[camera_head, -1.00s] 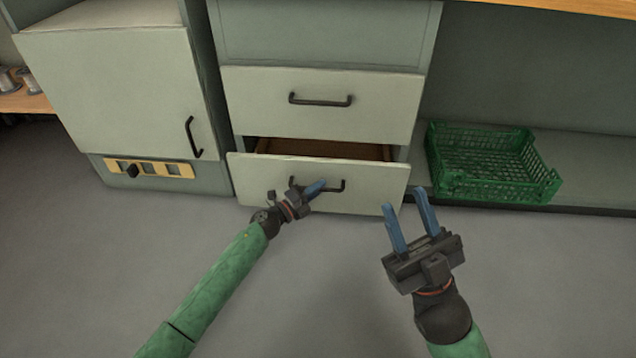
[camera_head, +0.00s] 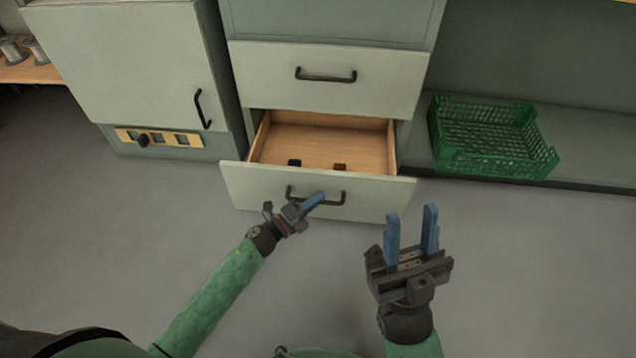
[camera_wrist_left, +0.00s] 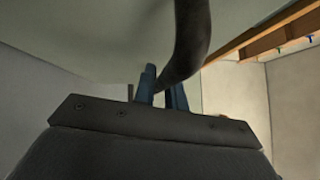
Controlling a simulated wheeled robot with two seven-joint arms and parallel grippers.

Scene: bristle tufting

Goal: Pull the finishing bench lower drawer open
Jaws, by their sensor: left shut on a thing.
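The lower drawer (camera_head: 370,199) of the finishing bench stands well open, showing its wooden inside (camera_head: 330,137). Two small items, one black (camera_head: 294,162) and one reddish-brown (camera_head: 340,167), lie in it close behind the front panel. My left gripper (camera_head: 314,201) is shut on the dark bar handle (camera_head: 336,203) of this drawer. In the left wrist view the handle (camera_wrist_left: 190,45) passes at the blue fingers (camera_wrist_left: 162,88). My right gripper (camera_head: 411,232) is open and empty, in front of the drawer's right end.
The upper drawer (camera_head: 390,82) with its handle is shut. A green crate (camera_head: 492,150) sits on a low shelf at the right. A cabinet (camera_head: 120,60) with a closed door stands at the left. The floor in front is clear.

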